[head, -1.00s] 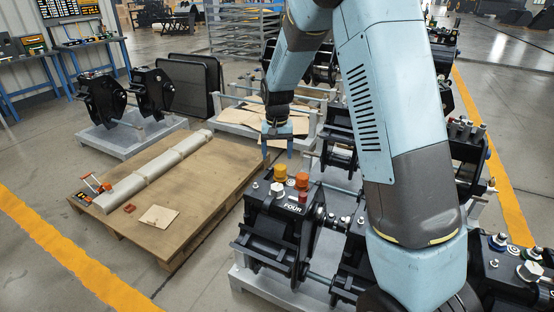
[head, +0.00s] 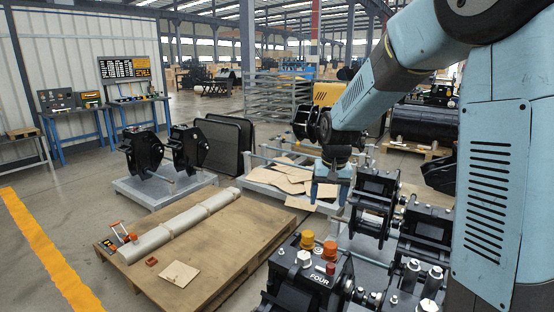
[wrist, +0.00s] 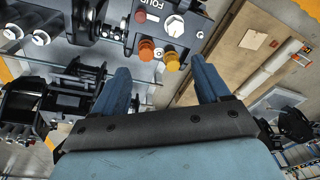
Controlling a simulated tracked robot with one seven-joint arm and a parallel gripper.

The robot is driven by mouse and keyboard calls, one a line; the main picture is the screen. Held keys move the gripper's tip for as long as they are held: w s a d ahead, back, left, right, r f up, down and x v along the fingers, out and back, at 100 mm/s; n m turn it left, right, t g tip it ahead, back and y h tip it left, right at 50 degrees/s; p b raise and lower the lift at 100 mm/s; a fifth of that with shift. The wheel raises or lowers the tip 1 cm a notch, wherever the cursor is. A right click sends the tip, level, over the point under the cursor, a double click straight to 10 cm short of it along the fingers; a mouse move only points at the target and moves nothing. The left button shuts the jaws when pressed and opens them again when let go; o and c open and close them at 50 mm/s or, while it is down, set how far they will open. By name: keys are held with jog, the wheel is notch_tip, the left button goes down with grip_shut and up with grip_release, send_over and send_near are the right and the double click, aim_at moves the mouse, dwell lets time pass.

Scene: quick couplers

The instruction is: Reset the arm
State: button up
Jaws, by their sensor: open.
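My gripper (head: 326,190) hangs from my blue arm near the middle of the head view, in the air over the gap between the pallet and the black couplers. Its blue fingers are apart, and in the wrist view the gripper (wrist: 165,85) has nothing between the fingers. The black coupler marked FOUR (head: 308,275) stands at the lower middle, with an orange cap, a darker orange cap and a red cap on top. In the wrist view the coupler's top (wrist: 172,25) lies beyond the fingertips, apart from them.
A wooden pallet (head: 215,245) bears a long wrapped roll (head: 180,228). Other couplers (head: 375,205) stand at right. A grey stand with cardboard sheets (head: 285,178) is behind the gripper. Two black couplers on a grey base (head: 150,188) stand at left.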

jog(key=s+d+r+t, duration=0.1)
jog(key=s+d+r, duration=0.2)
jog(key=s, duration=0.6)
jog(key=s+d+r+t, duration=0.1)
jog(key=s+d+r, duration=0.2)
jog(key=s, duration=0.6)
jog(key=s+d+r+t, duration=0.2)
jog(key=s+r, duration=0.3)
jog(key=s, duration=0.4)
jog(key=shift+d+r+n+h, duration=0.3)
jog(key=shift+d+r+n, duration=0.1)
jog(key=shift+d, duration=0.05)
